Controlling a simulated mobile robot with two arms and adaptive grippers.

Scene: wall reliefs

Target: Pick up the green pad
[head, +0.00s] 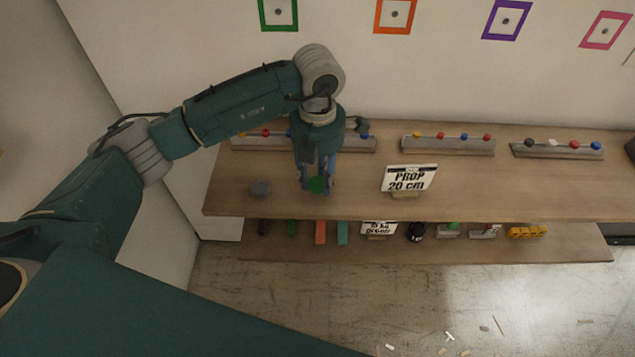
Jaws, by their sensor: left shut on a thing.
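The green pad (316,185) is a small round green piece over the upper shelf, left of the white sign. My left gripper (317,182) points down from above and is shut on the green pad, with a blue-grey finger on each side of it. I cannot tell whether the pad touches the shelf or is held a little above it. My right gripper is not in view.
A sign reading "PROP 20 cm" (408,178) stands to the right. Racks with coloured knobs (447,145) line the back. The lower shelf (560,248) holds several small objects. The upper shelf's right front is clear.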

